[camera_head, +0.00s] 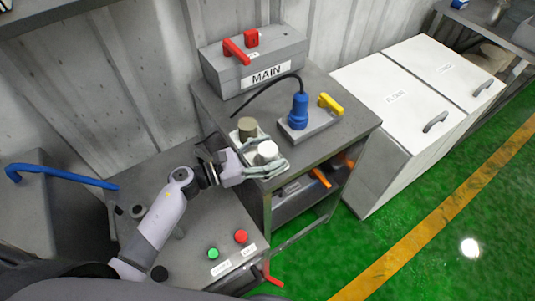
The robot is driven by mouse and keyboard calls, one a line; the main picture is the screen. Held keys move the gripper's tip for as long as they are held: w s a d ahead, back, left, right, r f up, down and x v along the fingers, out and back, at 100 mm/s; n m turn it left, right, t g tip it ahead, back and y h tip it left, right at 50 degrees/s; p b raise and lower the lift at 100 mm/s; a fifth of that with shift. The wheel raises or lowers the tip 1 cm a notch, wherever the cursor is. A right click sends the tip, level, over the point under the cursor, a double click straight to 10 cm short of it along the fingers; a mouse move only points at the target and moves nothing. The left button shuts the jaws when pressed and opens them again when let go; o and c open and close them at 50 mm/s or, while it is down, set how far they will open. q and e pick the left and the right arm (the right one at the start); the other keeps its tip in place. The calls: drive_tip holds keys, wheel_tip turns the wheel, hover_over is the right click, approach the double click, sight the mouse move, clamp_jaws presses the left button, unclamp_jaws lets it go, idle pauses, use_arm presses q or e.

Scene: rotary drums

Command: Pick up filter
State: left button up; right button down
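Two short cylinders that may be filters stand on the grey cabinet's left front part: an olive-brown one (247,127) and a white one (267,149) nearer to me. I cannot tell for sure which is the filter. My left gripper (272,166) reaches in from the left, with its fingers right at the white cylinder. The fingers seem to lie beside or around its lower part. Whether they touch or grip it is too small to tell. My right gripper is out of view.
A grey box marked MAIN (265,65) with red handles stands at the back. A blue plug (298,110) with a black cable and a yellow lever (330,104) are right of the cylinders. White lidded bins (400,100) stand further right. Green floor is clear in front.

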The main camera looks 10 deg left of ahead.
use_arm(q)
drive_tip(key=c, duration=1.2)
